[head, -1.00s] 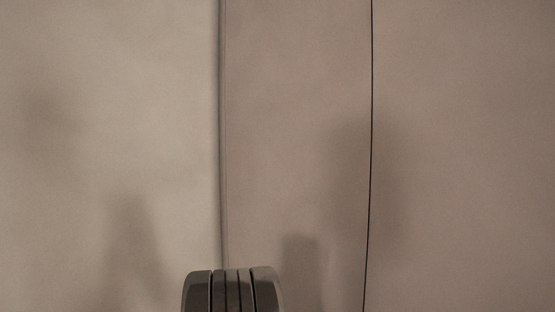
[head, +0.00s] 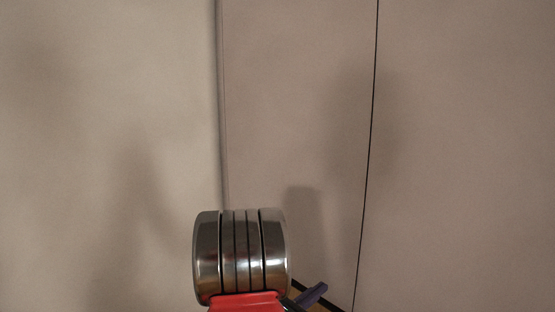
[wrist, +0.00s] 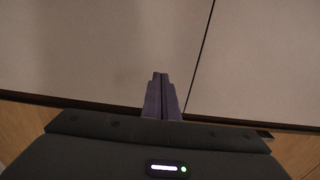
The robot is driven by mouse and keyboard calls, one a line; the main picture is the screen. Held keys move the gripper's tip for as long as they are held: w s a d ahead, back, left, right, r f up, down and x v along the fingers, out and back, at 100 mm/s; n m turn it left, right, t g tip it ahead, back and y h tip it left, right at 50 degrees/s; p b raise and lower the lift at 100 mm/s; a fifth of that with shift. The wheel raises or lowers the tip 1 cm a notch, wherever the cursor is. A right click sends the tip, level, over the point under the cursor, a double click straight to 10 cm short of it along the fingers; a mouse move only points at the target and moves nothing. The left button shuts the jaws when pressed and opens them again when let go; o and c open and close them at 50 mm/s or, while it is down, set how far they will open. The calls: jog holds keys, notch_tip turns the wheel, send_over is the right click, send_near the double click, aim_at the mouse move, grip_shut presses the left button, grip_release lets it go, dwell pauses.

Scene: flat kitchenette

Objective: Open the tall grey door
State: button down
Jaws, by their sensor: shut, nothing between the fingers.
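Flat grey-beige fronts fill the head view, split by a thin dark seam. One panel (head: 290,110) lies left of the seam and another panel (head: 465,140) lies right of it. I cannot tell which of them is the tall grey door; no handle shows on either. Both panels also show in the wrist view, the left one (wrist: 85,50) and the right one (wrist: 265,65), with the seam between them. My gripper (wrist: 160,76) is shut and empty, its purple fingers pointing toward the left panel just left of the seam. In the head view only a bit of my gripper (head: 316,291) shows, low down.
A paler plain surface (head: 100,120) meets the left panel at a vertical edge. A dark strip (wrist: 50,97) runs along the bottom of the panels, with wooden floor (wrist: 25,125) below it. Soft shadows lie on the panels. No loose objects show.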

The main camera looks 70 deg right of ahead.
aim_at(334, 278)
jog(key=shift+s+d, duration=0.1)
jog(key=shift+d, duration=0.1)
jog(key=shift+s+d, duration=0.15)
jog(key=shift+d, duration=0.2)
jog(key=shift+s+d, duration=0.1)
jog(key=shift+d, duration=0.2)
jog(key=shift+s+d, duration=0.15)
jog(key=shift+d, duration=0.2)
jog(key=shift+s+d, duration=0.15)
jog(key=shift+d, duration=0.15)
jog(key=shift+s+d, duration=0.15)
jog(key=shift+d, duration=0.2)
jog(key=shift+s+d, duration=0.15)
jog(key=shift+d, duration=0.25)
